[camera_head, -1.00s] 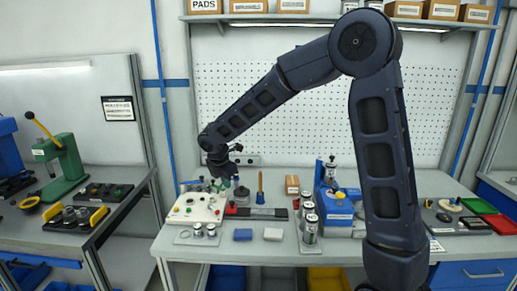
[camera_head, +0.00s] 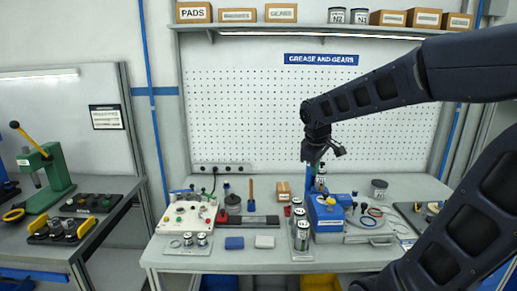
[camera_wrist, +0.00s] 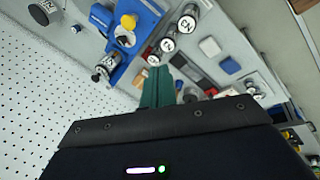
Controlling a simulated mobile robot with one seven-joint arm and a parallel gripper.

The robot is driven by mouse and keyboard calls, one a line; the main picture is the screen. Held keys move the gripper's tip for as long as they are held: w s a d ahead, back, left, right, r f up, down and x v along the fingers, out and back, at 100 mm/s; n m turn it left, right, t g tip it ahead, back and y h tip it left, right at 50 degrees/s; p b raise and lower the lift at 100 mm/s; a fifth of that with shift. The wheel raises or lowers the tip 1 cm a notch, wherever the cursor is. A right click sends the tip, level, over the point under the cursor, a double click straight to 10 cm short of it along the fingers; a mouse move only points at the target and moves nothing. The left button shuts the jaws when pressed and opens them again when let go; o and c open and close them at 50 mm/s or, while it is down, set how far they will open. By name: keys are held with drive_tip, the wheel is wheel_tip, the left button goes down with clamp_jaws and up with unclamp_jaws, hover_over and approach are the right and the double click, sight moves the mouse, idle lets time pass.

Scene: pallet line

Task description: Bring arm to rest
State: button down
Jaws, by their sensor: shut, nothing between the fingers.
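My gripper (camera_wrist: 157,88) shows in the wrist view as green fingers held together with nothing between them. In the head view, my gripper (camera_head: 315,160) hangs at the end of my raised arm, in front of the pegboard and above the blue machine (camera_head: 327,215). Its fingertips are hard to make out there. My arm reaches in from the right side of the picture, with the elbow end out of view.
The workbench (camera_head: 270,262) carries a cream control box (camera_head: 187,217), silver cans (camera_head: 302,236), a blue block (camera_head: 234,243) and a white block (camera_head: 264,242). A shelf (camera_head: 300,27) with boxes runs above the pegboard (camera_head: 240,115). A green press (camera_head: 50,175) stands left.

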drive_tip(key=s+d+m+t+y, duration=0.1)
drive_tip(key=s+d+m, duration=0.8)
drive_tip(key=s, duration=0.2)
drive_tip(key=w+a+n+g+h, duration=0.1)
drive_tip(key=w+a+n+g, duration=0.2)
drive_tip(key=w+a+n, duration=1.35)
drive_tip(key=w+a+f+n+h, duration=0.15)
drive_tip(key=a+f, duration=0.45)
drive_tip(key=a, duration=0.8)
drive_tip(key=a+f+n, duration=0.3)
drive_tip(key=a+f, duration=0.4)
drive_tip(key=a, duration=0.6)
drive_tip(key=w+a+f+n, duration=0.15)
drive_tip(key=a+f, duration=0.45)
drive_tip(key=a, duration=0.8)
drive_tip(key=shift+n, duration=0.25)
drive_tip(key=x, duration=0.9)
drive_tip(key=shift+d+f, duration=0.1)
drive_tip(key=shift+d, duration=0.3)
drive_tip(key=d, duration=0.1)
drive_tip(key=w+d, duration=0.1)
drive_tip(key=shift+w+d+f, duration=0.25)
drive_tip(key=shift+w+f, duration=0.1)
drive_tip(key=shift+f, duration=0.05)
drive_tip(key=shift+w+d+f, duration=0.1)
drive_tip(key=shift+w+d, duration=0.15)
drive_tip(key=shift+d, duration=0.2)
